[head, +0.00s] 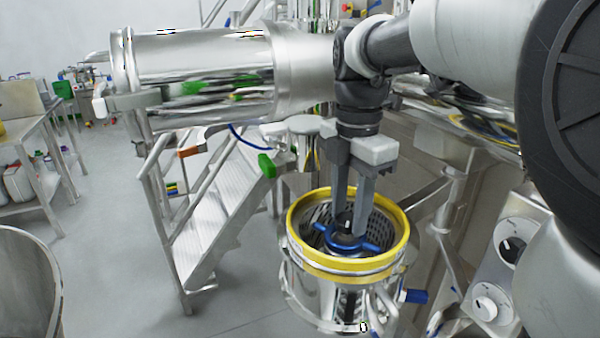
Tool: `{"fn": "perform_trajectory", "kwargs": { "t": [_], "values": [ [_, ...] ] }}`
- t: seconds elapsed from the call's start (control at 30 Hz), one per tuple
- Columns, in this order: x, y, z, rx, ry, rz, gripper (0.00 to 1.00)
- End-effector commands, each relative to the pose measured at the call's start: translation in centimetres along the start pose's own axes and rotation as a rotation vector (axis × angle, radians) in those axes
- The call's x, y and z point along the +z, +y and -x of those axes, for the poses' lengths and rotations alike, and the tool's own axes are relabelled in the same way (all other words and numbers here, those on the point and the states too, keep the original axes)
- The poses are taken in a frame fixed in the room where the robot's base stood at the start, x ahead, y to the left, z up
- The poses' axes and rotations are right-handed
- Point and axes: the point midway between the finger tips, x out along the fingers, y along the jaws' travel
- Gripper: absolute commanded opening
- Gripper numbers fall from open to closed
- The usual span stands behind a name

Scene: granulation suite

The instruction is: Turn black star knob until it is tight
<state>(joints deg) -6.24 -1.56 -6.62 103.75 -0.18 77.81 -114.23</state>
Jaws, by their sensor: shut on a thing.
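My gripper (349,222) points down into the open top of a steel vessel with a yellow rim (298,249). Its two fingers are shut on the black star knob (346,226), one on each side. Only a small dark part of the knob shows between the fingertips, so its shape and turn angle are hard to see. The knob sits at the middle of a blue armed part (371,246), inside a dark perforated screen (318,217). I cannot tell whether the knob is fully seated.
A large steel cylinder (200,75) lies horizontally at upper left, close to my wrist. Metal steps (215,205) stand left of the vessel. A panel with dials (509,247) is at right. A workbench (25,135) stands far left, with open grey floor (110,220) between.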

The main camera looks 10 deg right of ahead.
Motion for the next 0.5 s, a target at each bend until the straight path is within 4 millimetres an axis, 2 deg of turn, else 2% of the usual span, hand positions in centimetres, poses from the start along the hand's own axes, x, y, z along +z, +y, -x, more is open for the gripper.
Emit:
{"fn": "perform_trajectory", "kwargs": {
  "t": [0.27, 0.5],
  "values": [
    [0.02, 0.02, 0.25, 0.001, 0.0, -0.173, 0.14],
    [0.04, 0.01, 0.26, 0.001, 0.0, -0.397, 0.14]
  ]
}}
